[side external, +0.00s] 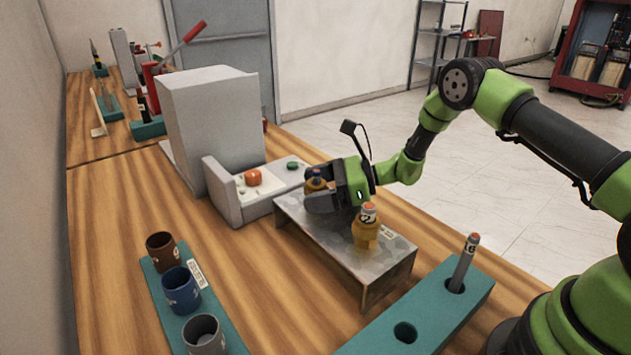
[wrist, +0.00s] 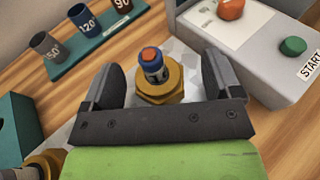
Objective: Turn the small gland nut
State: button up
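A brass hex nut (wrist: 160,88) with a blue-collared, orange-tipped stud (wrist: 153,64) stands upright between the fingers of my gripper (wrist: 164,72). My gripper is open, with a gap on both sides of the nut in the wrist view. In the side view my gripper (side external: 315,190) is low over the far end of the metal stand (side external: 345,250), partly hiding this nut. A second brass fitting (side external: 366,232) with a white, orange-tipped top stands nearer on the same stand. It shows partly at the wrist view's lower left (wrist: 38,166). I cannot tell surely which nut is the small one.
A grey control box (side external: 240,205) with orange and green buttons stands beside the stand. A teal rack (side external: 190,290) holds brown, blue and grey sockets marked with angles. A teal block (side external: 420,315) holds a grey rod (side external: 463,262) at the front. Bare wood lies between them.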

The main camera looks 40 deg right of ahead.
jog(key=c, duration=0.9)
jog(key=shift+n+g+y, duration=0.7)
jog(key=shift+n+g, duration=0.4)
jog(key=shift+g, duration=0.2)
jog(key=shift+c, duration=0.4)
jog(key=shift+n+g+y, duration=0.5)
jog(key=shift+n+g, duration=0.6)
jog(key=shift+g, duration=0.2)
jog(key=shift+c, duration=0.3)
jog(key=shift+n+g+y, duration=0.3)
jog(key=shift+n+g, duration=0.7)
jog(key=shift+g, duration=0.3)
jog(key=shift+c, duration=0.3)
